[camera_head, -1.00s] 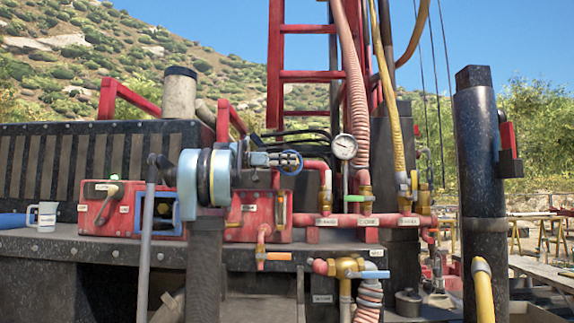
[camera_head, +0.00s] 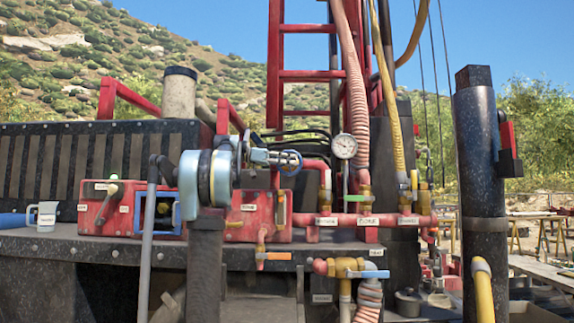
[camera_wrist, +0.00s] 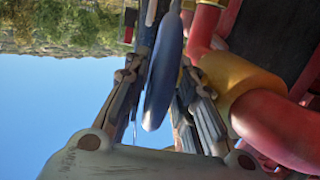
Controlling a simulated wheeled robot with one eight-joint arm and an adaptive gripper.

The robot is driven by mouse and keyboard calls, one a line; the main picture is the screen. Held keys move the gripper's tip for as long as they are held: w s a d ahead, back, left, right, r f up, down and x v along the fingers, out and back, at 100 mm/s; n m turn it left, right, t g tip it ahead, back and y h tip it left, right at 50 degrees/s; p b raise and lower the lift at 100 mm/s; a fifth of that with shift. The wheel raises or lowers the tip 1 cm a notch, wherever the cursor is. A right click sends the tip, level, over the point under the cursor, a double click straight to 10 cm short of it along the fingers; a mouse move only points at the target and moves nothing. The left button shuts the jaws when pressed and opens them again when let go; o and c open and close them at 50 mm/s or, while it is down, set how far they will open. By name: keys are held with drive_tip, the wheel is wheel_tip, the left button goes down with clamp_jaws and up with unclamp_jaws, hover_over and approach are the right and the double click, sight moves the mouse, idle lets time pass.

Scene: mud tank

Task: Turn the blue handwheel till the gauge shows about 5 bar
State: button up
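The blue handwheel (camera_head: 291,162) sits on the red pipework in the middle of the head view. Its rim (camera_wrist: 165,72) shows large and edge-on in the wrist view. My gripper (camera_head: 272,158) reaches it from the left. In the wrist view my gripper (camera_wrist: 160,95) has one finger on each side of the rim, close against it, and looks shut on it. The round white gauge (camera_head: 344,146) stands just right of and above the wheel. Its dial is too small for me to read the value.
A red ladder-like mast (camera_head: 304,77) and a thick pink hose (camera_head: 354,85) rise behind. A red control box (camera_head: 103,207) and a pale mug (camera_head: 46,216) are on the left. A blue-handled valve (camera_head: 368,274) is below. A dark post (camera_head: 482,180) stands at the right.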

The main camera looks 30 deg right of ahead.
drive_tip(key=v, duration=1.2)
